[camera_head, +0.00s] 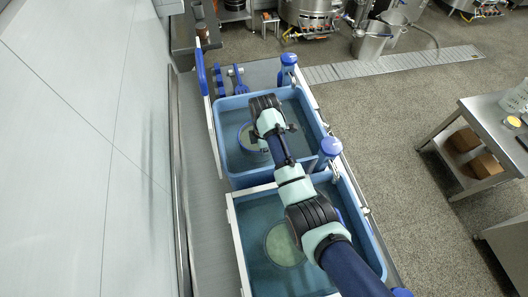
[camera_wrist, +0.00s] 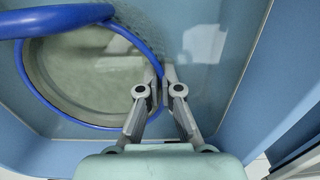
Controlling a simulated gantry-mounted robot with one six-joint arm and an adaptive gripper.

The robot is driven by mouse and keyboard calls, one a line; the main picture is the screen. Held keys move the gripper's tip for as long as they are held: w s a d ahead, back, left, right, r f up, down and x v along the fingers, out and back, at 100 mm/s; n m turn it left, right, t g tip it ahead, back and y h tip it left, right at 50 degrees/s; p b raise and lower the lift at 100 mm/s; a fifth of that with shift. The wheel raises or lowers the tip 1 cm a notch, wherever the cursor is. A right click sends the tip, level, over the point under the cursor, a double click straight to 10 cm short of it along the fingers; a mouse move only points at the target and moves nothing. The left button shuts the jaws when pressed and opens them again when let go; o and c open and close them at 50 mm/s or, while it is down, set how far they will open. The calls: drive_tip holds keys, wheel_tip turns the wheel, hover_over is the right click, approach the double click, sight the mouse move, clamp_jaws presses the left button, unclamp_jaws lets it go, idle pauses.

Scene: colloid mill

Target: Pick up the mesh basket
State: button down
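The mesh basket is a round, pale mesh disc with a blue rim, and it shows in the wrist view (camera_wrist: 82,72) at left, under a thick blue handle (camera_wrist: 62,20). In the head view the basket (camera_head: 246,140) is inside the far blue tub (camera_head: 222,120), partly covered by my arm. My gripper (camera_wrist: 158,78) points down at the basket's right side. Its two fingers are close together on either side of the blue rim, with the rim pinched between their tips. The fingertips are hidden by my arm in the head view.
A nearer blue tub (camera_head: 240,225) holds a similar round mesh basket (camera_head: 283,245) under my arm. Blue-topped posts (camera_head: 330,147) stand along the tubs' right edge. A wall (camera_head: 80,130) is at left. A steel table (camera_head: 490,118) stands at right, with open floor between.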

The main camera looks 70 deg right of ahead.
wheel_tip(320, 180, up, 17)
drive_tip(key=p, duration=0.8)
drive_tip(key=shift+f, duration=0.15)
drive_tip(key=shift+p, duration=0.75)
